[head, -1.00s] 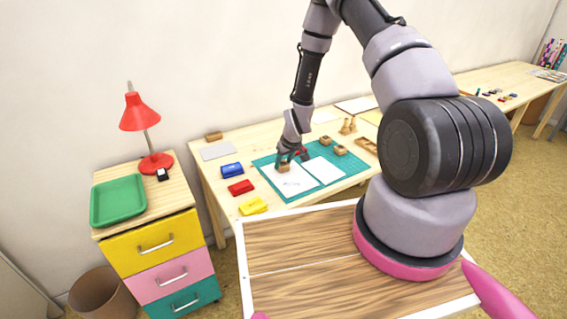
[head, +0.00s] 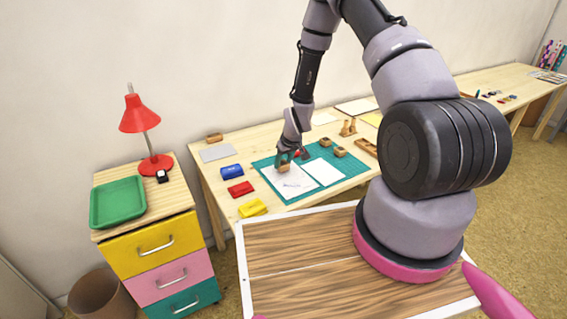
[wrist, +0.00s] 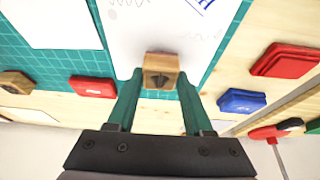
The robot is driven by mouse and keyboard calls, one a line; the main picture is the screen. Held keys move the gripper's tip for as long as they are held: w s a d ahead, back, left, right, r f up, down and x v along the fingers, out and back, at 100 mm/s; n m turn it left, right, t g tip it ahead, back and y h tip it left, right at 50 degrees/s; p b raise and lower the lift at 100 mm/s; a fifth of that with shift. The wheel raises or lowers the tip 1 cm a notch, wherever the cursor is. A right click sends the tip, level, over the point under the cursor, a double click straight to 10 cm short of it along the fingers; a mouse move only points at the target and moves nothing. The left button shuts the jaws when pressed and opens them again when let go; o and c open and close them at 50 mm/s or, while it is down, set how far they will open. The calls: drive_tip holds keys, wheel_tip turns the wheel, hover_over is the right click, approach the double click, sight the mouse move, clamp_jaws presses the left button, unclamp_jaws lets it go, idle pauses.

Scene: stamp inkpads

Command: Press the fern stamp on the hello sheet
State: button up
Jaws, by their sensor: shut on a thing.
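My gripper (head: 284,160) is shut on a small wooden stamp block (wrist: 160,70), with a finger on each side. The block's facing end carries a dark leaf-like mark, fitting a fern. The stamp (head: 284,168) is over the far part of the left white sheet (head: 292,184); I cannot tell whether it touches. In the wrist view this sheet (wrist: 135,35) carries grey wavy lines and part of a blue word, cut off at the frame edge. The stamp's underside is hidden. A second white sheet (head: 323,171) lies just to the right.
Both sheets lie on a green cutting mat (head: 262,163). Blue (head: 231,170), red (head: 240,188) and yellow (head: 253,207) inkpads stand left of it. Other wooden stamps (head: 325,141) sit at the mat's far right. A small red item (wrist: 92,86) is close behind the gripper.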

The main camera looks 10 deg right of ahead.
drive_tip(key=shift+r, duration=0.1)
drive_tip(key=shift+r, duration=2.65)
